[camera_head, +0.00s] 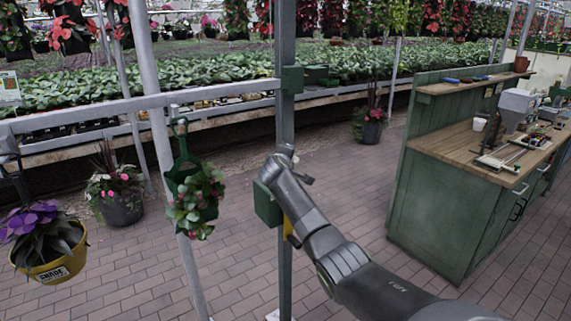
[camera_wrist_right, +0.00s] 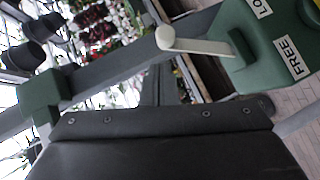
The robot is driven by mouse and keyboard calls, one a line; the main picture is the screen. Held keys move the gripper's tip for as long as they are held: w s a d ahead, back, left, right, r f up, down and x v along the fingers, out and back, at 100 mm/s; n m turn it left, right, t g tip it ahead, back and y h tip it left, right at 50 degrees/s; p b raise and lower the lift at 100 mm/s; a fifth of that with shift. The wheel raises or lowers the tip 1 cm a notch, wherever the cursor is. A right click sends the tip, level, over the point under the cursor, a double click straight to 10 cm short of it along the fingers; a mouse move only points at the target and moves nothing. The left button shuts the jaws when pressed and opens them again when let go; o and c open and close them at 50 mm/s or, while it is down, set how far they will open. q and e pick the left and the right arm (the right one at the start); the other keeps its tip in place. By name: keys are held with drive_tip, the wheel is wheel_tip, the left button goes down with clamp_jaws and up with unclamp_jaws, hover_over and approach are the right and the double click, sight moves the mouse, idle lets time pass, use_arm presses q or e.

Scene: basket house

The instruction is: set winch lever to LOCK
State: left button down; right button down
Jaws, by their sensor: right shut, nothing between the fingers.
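The green winch box (camera_head: 267,204) is on the grey upright post in the head view. The right wrist view shows the box close up (camera_wrist_right: 250,35), with a FREE label and a partly cut-off label reading "LO". A pale lever (camera_wrist_right: 205,46) with a round knob sticks out from the box toward the left. I cannot tell which label it is set to. My right gripper (camera_head: 287,158) is shut and empty beside the post, just above the box; its dark body (camera_wrist_right: 160,125) fills the lower wrist view, apart from the lever. A grey part at the left edge (camera_head: 8,150) appears to be my left gripper; its jaws are unclear.
A hanging plant in a green holder (camera_head: 190,190) is left of the post. A yellow pot (camera_head: 55,265) with purple flowers is at lower left. A green workbench (camera_head: 445,205) stands at right. Brick floor between post and bench is clear.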

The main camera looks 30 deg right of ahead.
drive_tip(key=shift+w+d+f+b, duration=0.15)
drive_tip(key=shift+d+b, duration=0.15)
drive_tip(key=shift+d, duration=0.85)
